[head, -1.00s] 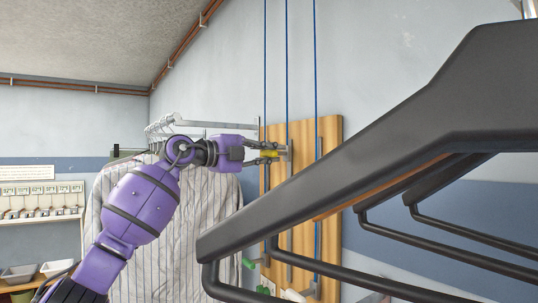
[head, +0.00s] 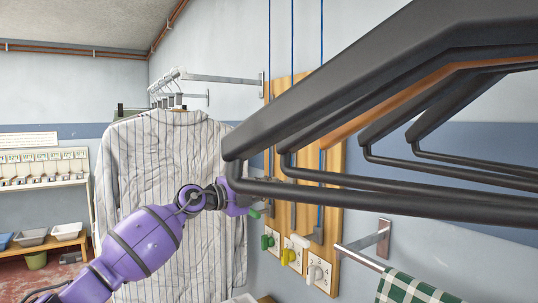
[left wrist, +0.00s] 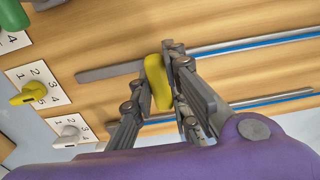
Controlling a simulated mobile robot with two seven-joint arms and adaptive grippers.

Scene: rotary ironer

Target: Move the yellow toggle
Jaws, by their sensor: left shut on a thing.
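The yellow toggle (left wrist: 158,84) is between the fingers of my left gripper (left wrist: 156,76) in the left wrist view, in front of a wooden board (left wrist: 110,40) with metal slots and blue cords. My left gripper is shut on it. In the head view my left gripper (head: 240,206) is at the board's left edge, with its fingertips and the yellow toggle hidden behind black hangers. A green toggle (head: 254,213) shows just beside it. My right gripper is not in view.
Green (head: 267,242), yellow (head: 289,256) and white (head: 316,273) numbered knobs sit low on the board. Large black hangers (head: 380,90) fill the near right. A striped shirt (head: 165,165) hangs behind my left arm. A towel rail (head: 362,257) is at lower right.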

